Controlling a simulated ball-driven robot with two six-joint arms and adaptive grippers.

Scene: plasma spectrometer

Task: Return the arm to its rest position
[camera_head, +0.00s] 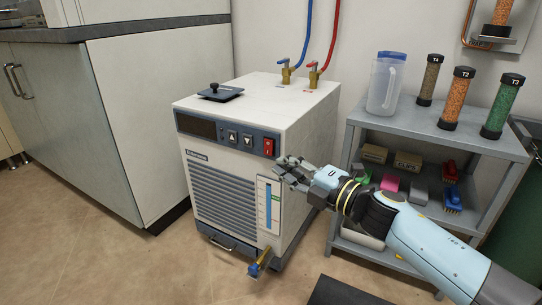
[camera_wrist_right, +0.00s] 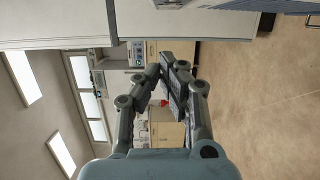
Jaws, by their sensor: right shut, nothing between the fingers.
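My right arm (camera_head: 425,238) comes in from the lower right in the head view. Its gripper (camera_head: 284,169) is in front of the upper right of the white chiller unit's (camera_head: 225,190) front, near the red switch (camera_head: 268,146) and the level gauge (camera_head: 269,205). I cannot tell whether it touches the unit. In the right wrist view the gripper (camera_wrist_right: 165,75) is shut and empty, with the room behind it. My left gripper is not in view.
A grey shelf (camera_head: 440,133) right of the chiller holds a jug (camera_head: 386,85), several capped tubes (camera_head: 460,98) and small boxes. A cabinet (camera_head: 150,110) stands at left. Blue and red hoses (camera_head: 333,40) rise from the chiller's top. The floor at front left is clear.

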